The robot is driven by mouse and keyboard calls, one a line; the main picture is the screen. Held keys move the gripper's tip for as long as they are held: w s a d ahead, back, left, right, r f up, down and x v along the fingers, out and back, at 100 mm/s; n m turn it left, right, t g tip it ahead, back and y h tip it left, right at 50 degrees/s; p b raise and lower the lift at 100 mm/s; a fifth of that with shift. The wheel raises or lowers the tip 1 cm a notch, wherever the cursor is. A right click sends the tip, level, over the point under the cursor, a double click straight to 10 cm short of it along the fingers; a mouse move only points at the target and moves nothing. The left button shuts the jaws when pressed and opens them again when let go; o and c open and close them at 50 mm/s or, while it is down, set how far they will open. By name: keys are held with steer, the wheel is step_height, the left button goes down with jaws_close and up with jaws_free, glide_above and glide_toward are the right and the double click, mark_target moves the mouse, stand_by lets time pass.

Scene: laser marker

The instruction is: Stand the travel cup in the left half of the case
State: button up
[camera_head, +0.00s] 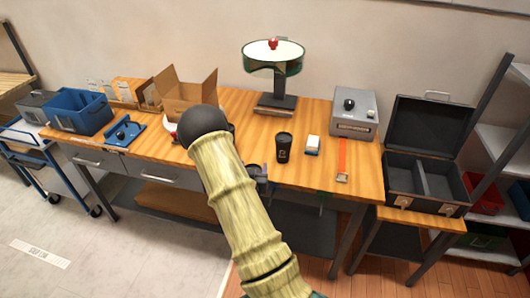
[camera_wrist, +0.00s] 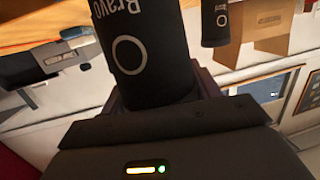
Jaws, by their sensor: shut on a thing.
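A black travel cup (camera_wrist: 145,45) marked "Bravo" fills the upper middle of the wrist view. My gripper (camera_wrist: 160,90) is shut on it, with a finger at each side. A second black cup (camera_wrist: 214,22) shows farther off in the wrist view, apart from the held one. My arm hides most of my gripper there. The open case (camera_head: 424,145) stands at the right, its divider making two halves. Its left half (camera_head: 402,174) looks empty.
A round green-rimmed stand (camera_head: 274,65) is behind. A cardboard box (camera_head: 185,92) and blue bin (camera_head: 80,112) are left.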

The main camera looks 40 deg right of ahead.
steer(key=s+a+f+n+t+y, duration=0.1)
steer(key=s+a+f+n+y, duration=0.1)
steer(key=a+f, duration=0.3)
steer(key=s+a+f+n+t+y, duration=0.1)
steer(key=s+a+f+n+y, duration=0.2)
steer(key=a, duration=0.7)
steer(key=s+a+f+n+t+y, duration=0.2)
steer(key=a+f+n+y, duration=0.1)
steer(key=a+f+y, duration=0.2)
step_height(320, 180, down, 4)
steer(key=a, duration=0.2)
steer(key=shift+s+a+f, duration=0.15)
steer(key=shift+a+f, duration=0.1)
steer(key=shift+a, duration=0.05)
steer(key=shift+a, duration=0.25)
